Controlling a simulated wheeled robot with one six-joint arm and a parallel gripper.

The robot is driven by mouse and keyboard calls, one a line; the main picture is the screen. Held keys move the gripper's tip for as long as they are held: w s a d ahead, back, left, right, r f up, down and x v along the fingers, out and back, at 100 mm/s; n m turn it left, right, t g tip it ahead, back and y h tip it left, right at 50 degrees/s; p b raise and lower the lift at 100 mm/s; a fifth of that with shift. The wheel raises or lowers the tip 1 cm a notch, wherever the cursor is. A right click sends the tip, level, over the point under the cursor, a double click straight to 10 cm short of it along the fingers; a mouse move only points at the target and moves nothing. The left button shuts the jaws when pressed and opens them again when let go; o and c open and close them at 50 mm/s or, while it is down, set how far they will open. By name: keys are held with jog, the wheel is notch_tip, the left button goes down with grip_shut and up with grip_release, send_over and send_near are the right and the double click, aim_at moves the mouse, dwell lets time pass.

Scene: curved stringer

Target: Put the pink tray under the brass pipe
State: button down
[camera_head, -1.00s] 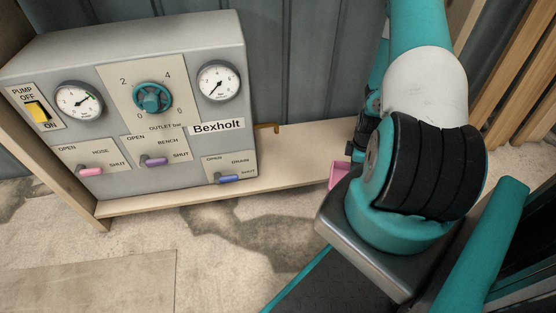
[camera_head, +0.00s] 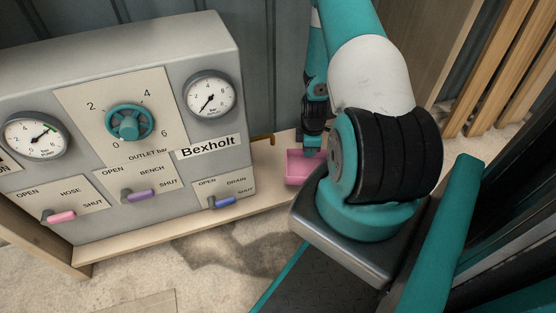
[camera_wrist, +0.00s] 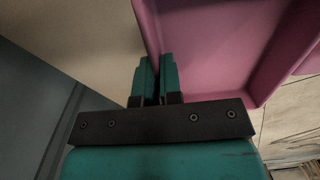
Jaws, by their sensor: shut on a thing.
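My gripper (camera_head: 312,150) is at the tray's back right edge. In the wrist view my gripper (camera_wrist: 156,80) is shut on a wall of the pink tray (camera_wrist: 215,50). Whether the tray touches the wooden shelf cannot be told. The pipe is not visible in the wrist view.
The grey Bexholt panel (camera_head: 130,110) carries gauges, a teal knob and several coloured levers, with the blue drain lever (camera_head: 223,202) nearest the tray. A pale wooden shelf (camera_head: 262,185) runs below the panel. Wooden slats (camera_head: 490,80) stand at the right.

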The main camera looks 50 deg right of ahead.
jog(key=b, duration=0.4)
send_over(279, 161)
jog(key=f, duration=0.1)
jog(key=f+b, duration=0.1)
jog(key=shift+s+f+b, duration=0.3)
jog(key=shift+f, duration=0.05)
notch_tip(279, 161, down, 4)
jog(key=b, duration=0.3)
jog(key=shift+f+b, duration=0.25)
jog(key=shift+b, duration=0.05)
jog(key=shift+w+f+b, duration=0.1)
jog(key=shift+w+b, duration=0.1)
jog(key=shift+b, duration=0.15)
jog(key=shift+r, duration=0.2)
